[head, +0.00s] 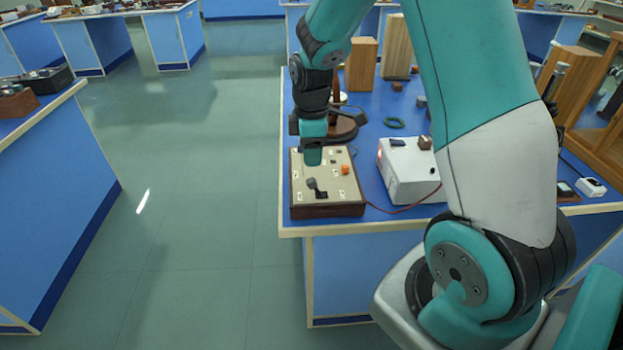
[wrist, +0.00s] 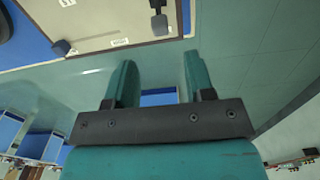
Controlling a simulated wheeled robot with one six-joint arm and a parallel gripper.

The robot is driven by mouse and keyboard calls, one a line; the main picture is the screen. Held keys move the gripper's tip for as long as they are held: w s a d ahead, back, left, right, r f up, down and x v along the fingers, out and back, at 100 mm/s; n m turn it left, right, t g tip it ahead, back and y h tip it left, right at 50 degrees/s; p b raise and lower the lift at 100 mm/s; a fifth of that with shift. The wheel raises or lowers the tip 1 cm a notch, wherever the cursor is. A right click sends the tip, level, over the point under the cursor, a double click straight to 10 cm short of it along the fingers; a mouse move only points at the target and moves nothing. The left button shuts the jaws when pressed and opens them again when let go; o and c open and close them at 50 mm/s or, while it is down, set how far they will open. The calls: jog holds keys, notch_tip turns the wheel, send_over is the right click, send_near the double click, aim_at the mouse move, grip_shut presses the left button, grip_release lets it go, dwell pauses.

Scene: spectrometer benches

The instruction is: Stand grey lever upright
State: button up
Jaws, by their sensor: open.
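The grey lever (head: 316,187) is a short dark lever on the beige top of a brown-sided control box (head: 328,210). It looks tilted over, not upright, in the head view.
An orange knob (head: 345,169) sits on the box to the right of the lever. A white instrument (head: 410,172) stands close on the right, with a red cable between. Floor is open to the left.

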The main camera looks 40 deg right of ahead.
aim_at(312, 180)
notch_tip(312, 180, down, 9)
jog(key=shift+r, duration=0.1)
dwell(0.3)
